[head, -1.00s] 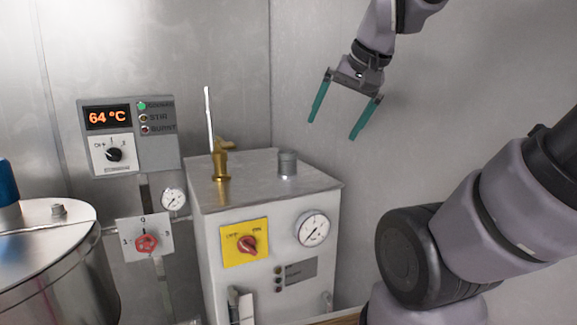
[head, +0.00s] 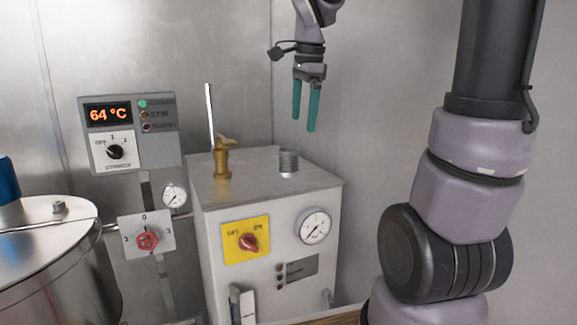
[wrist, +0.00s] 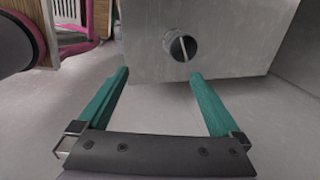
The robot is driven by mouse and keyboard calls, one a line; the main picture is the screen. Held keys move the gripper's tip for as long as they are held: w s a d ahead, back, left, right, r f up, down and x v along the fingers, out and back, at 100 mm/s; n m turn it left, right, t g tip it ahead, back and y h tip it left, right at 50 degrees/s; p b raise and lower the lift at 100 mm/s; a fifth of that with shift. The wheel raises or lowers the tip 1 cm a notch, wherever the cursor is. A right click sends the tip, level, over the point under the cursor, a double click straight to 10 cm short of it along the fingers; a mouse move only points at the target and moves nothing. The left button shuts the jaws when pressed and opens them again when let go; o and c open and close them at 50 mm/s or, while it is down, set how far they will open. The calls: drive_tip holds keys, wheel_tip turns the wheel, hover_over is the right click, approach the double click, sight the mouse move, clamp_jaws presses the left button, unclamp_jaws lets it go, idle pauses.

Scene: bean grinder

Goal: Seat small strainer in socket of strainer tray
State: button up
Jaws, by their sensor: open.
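My gripper (head: 304,108) is open and empty, with its teal fingers pointing down in the air above the back right of the grey metal machine box (head: 265,255). In the wrist view my gripper (wrist: 160,85) has its two fingers wide apart, with nothing between them. The box's metal top (wrist: 225,35) lies ahead of the fingertips, with a round pipe opening (wrist: 183,46) in it that has a thin bar across. I cannot make out a small strainer or a strainer tray in either current view.
On the box top stand a brass valve (head: 222,158) and a short threaded pipe (head: 288,162). A steel vat (head: 50,260) is at left. A control panel (head: 128,133) reading 64 °C hangs on the wall. A pink-edged object (wrist: 75,45) shows at upper left.

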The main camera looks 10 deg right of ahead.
sight(288, 161)
drive_tip(key=w+f+m, duration=0.2)
drive_tip(key=f, duration=0.1)
drive_tip(key=w+a+f+m+g, duration=0.1)
drive_tip(key=w+f+m, duration=0.1)
drive_tip(key=w+a+f+m+g, duration=0.1)
drive_tip(key=w+f+m, duration=0.1)
drive_tip(key=f, duration=0.1)
drive_tip(key=shift+w+f+m, duration=0.3)
drive_tip(key=shift+w, duration=0.05)
drive_tip(key=shift+s+a+f, duration=0.1)
drive_tip(key=shift+f, duration=1.2)
drive_tip(key=shift+s+f, duration=0.1)
drive_tip(key=shift+f, duration=1.15)
drive_tip(key=shift+c, duration=0.3)
